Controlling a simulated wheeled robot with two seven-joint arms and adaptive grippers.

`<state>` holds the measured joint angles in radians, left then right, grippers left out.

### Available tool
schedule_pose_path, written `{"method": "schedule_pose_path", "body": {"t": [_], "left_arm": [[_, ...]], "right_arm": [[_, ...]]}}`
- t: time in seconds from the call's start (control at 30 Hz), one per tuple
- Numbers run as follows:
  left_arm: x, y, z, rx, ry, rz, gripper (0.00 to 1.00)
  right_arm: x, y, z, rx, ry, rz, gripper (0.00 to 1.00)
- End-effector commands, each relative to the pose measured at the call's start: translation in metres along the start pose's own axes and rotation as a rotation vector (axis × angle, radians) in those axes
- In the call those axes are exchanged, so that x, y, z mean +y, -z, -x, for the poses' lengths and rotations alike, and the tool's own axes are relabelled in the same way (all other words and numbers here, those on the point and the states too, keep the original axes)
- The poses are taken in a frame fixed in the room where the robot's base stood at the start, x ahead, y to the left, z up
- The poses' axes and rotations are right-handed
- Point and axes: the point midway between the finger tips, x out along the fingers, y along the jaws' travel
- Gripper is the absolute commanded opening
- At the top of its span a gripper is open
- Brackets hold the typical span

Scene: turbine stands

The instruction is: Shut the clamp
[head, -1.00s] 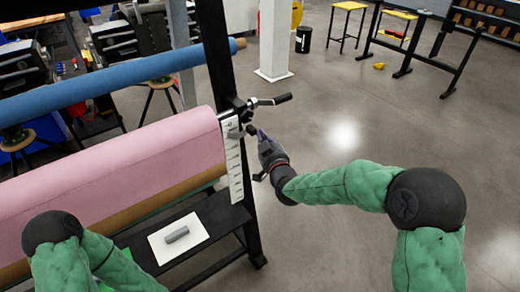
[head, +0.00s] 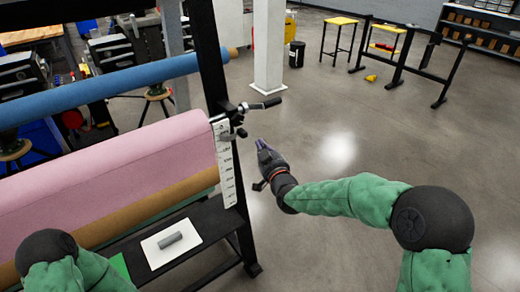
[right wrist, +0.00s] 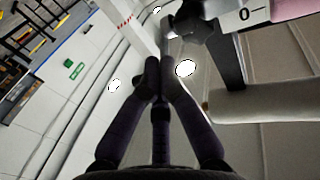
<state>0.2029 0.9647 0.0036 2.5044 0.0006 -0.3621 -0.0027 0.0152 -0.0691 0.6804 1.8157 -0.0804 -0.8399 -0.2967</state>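The clamp (head: 243,108) is a dark metal piece at the right end of the stand's black upright, with a black-gripped lever (head: 266,103) sticking out to the right. A smaller dark knob (head: 239,133) sits just below it, by the white number scale (head: 225,165). My right gripper (head: 262,146) is to the right of the knob and below the lever, apart from both. In the right wrist view its fingertips (right wrist: 160,68) meet with nothing visible between them. Dark clamp parts (right wrist: 200,32) show beyond them. My left gripper is out of view; only part of the left arm shows.
A pink roll (head: 110,170) and a blue roll (head: 110,90) lie across the stand. A lower shelf (head: 215,218) holds a white sheet (head: 157,256) with a grey cylinder (head: 171,240). A white pillar (head: 268,50) stands behind.

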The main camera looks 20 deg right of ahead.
Motion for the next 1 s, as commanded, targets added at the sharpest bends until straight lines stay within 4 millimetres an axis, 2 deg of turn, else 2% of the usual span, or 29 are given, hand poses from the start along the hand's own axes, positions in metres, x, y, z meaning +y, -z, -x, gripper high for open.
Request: {"method": "schedule_pose_path", "body": {"t": [0.4,0.6,0.87,1.0], "left_arm": [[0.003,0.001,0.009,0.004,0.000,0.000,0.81],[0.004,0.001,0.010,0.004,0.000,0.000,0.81],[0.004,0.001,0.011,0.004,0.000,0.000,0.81],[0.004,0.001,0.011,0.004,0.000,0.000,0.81]], "right_arm": [[0.020,0.002,0.061,0.000,-0.003,0.000,0.00],[0.027,0.001,0.084,-0.001,-0.002,0.000,0.00],[0.029,0.000,0.093,-0.002,0.000,-0.001,0.00],[0.026,-0.018,0.091,-0.047,0.007,-0.015,0.00]]}}
